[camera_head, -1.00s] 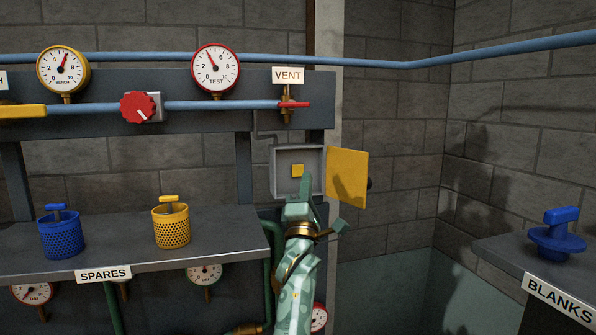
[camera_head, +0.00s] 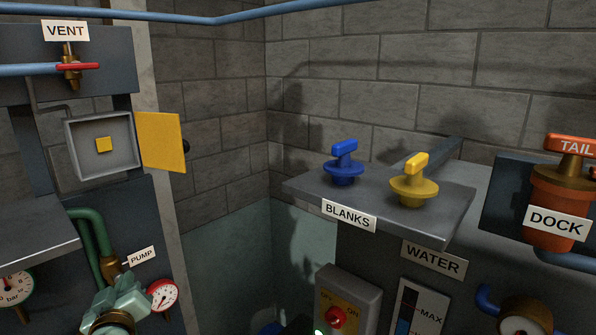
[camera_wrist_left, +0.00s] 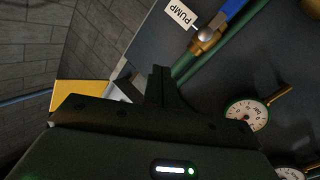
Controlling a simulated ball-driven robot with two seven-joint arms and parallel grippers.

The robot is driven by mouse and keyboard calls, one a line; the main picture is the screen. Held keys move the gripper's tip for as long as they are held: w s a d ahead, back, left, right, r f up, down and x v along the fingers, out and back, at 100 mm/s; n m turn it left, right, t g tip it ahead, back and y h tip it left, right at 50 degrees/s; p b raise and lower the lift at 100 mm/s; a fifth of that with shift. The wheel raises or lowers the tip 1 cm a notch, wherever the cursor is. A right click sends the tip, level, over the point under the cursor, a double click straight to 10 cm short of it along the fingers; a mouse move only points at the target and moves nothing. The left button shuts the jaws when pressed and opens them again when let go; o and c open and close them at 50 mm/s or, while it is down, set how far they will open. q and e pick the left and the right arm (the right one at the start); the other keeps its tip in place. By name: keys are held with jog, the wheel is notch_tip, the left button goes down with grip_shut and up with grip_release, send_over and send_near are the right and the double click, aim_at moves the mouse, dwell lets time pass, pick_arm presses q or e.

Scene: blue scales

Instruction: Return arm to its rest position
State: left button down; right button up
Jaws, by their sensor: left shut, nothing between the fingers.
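My left gripper (camera_head: 122,290) is low at the left of the head view, below the open wall box (camera_head: 128,165). It is empty and apart from the box. In the left wrist view its dark fingers (camera_wrist_left: 163,85) are together, with nothing between them. My right gripper does not show.
Near my left gripper are the PUMP label (camera_head: 142,256), green pipes (camera_head: 92,240) and a red-rimmed gauge (camera_head: 163,295). A blue blank (camera_head: 344,165) and a yellow blank (camera_head: 414,183) stand on the BLANKS shelf (camera_head: 375,205). An orange-topped TAIL fitting (camera_head: 570,185) is at the far right.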

pick_arm(q)
jog(key=s+d+f+m+g+h, duration=0.1)
jog(key=s+d+f+m+g, duration=0.15)
jog(key=s+f+m, duration=0.45)
jog(key=s+d+f+m+g, duration=0.1)
jog(key=s+f+m+g, duration=0.3)
jog(key=s, duration=0.6)
jog(key=s+d+f+m+g+h, duration=0.1)
jog(key=s+d+f+m+g, duration=0.15)
jog(key=s+f+m, duration=0.45)
jog(key=s+d+f+n+g+h+b, duration=0.15)
jog(key=f+b, duration=0.45)
jog(key=f, duration=1.1)
jog(key=s+d+f+n+g+h+b, duration=0.1)
jog(key=s+d+f+g+b, duration=0.35)
jog(key=f, duration=1.25)
jog(key=s+f+n+b, duration=0.1)
jog(key=s+f+b, duration=0.3)
jog(key=f, duration=0.5)
jog(key=s+a+f+h+b, duration=0.1)
jog(key=s+f+b, duration=0.3)
jog(key=s+f, duration=0.5)
jog(key=s+a+f+n+h+b, duration=0.1)
jog(key=s+f+b, duration=0.4)
jog(key=f, duration=0.6)
jog(key=shift+s+f+n+g, duration=0.15)
jog(key=shift+s+n+g, duration=0.25)
jog(key=shift+s, duration=0.5)
